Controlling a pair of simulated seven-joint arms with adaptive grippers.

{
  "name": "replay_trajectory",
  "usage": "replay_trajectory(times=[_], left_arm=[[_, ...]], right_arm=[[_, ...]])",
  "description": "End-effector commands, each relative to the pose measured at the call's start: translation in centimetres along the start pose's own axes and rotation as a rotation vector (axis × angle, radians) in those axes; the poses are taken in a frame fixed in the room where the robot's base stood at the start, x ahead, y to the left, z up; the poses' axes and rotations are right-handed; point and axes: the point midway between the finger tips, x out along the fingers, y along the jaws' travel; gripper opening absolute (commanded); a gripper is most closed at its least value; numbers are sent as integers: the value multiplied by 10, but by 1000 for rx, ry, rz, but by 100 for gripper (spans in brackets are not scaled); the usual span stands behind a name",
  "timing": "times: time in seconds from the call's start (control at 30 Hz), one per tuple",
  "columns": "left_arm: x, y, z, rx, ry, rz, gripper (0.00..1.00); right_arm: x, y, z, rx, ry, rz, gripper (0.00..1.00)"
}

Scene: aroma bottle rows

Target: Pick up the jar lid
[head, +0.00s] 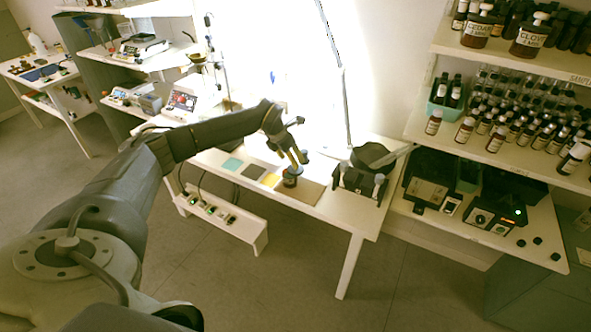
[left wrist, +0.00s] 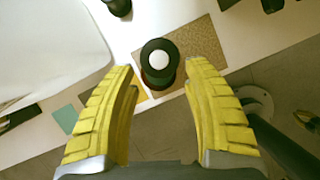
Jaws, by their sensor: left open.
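A small dark jar (head: 289,182) stands on a brown mat near the front of the white table. In the left wrist view I look down on its round black lid (left wrist: 149,50), which has a white centre; a dark reddish jar body (left wrist: 158,86) shows under it. My left gripper (head: 297,160) is just above the jar in the head view. In the left wrist view its yellow-padded fingers (left wrist: 160,75) are spread wide with nothing between the pads; the jar shows in line with the gap, around the fingertips. Whether the lid touches a finger cannot be told. My right gripper is not in view.
The brown mat (left wrist: 205,45) lies on the white table (head: 325,206) beside several coloured squares (head: 252,172). A black device (head: 358,180) stands to the right. Shelves with several bottles (head: 500,115) are farther right.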

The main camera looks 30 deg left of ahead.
Motion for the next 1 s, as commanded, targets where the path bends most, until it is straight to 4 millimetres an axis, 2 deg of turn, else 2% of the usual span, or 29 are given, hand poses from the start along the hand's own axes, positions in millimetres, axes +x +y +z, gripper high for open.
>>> replay_trajectory(times=[0.13, 0.5, 0.87, 0.9, 1.0], left_arm=[[8, 0, 1, 0, 0, -1, 49], [48, 1, 3, -2, 2, -1, 49], [53, 1, 3, 0, 0, 0, 49], [53, 1, 3, 0, 0, 0, 48], [53, 1, 3, 0, 1, 0, 36]], right_arm=[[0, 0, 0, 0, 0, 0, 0], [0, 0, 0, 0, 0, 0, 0], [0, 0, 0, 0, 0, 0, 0], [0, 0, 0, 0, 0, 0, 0], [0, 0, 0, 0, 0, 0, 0]])
